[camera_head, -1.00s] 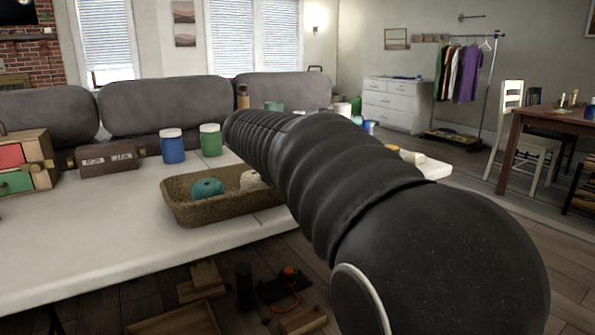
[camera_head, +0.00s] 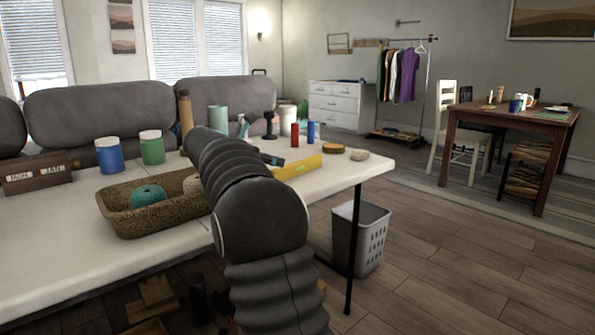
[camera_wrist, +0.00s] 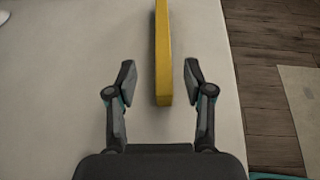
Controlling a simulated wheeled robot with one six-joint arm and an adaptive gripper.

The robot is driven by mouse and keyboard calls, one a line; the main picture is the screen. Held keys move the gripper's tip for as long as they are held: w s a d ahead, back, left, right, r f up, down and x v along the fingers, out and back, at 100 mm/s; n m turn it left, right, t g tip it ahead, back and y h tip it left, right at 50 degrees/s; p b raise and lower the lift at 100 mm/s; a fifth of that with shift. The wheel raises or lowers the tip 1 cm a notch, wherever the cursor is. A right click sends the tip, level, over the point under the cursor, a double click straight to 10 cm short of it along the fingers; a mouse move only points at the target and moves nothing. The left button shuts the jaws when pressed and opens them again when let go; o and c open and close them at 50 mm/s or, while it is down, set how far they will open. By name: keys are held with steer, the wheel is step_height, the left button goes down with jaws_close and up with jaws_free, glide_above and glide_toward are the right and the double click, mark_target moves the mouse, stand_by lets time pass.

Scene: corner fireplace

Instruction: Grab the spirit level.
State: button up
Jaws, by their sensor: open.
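The spirit level (camera_head: 297,167) is a long yellow bar lying on the white table, toward its right end in the head view. In the wrist view the yellow bar (camera_wrist: 162,50) runs from the top edge down to between the fingertips. My gripper (camera_wrist: 160,80) is open, with one finger on each side of the bar's near end. The bar is closer to the right finger, and I see a gap on both sides. In the head view my arm covers the bar's left part, and the gripper is mostly hidden.
On the white table (camera_head: 60,225), a woven basket (camera_head: 125,222) with yarn balls sits left of my arm. A red can (camera_head: 295,135), a blue can (camera_head: 311,132), a round wooden piece (camera_head: 333,149) and a pale stone-like object (camera_head: 359,155) are near the bar. A bin (camera_head: 362,240) stands below on the floor.

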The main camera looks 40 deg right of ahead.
mark_target(291, 164)
steer(key=b+x, duration=0.1)
steer(key=x, duration=0.7)
steer(key=shift+s+d, duration=0.15)
jaws_close()
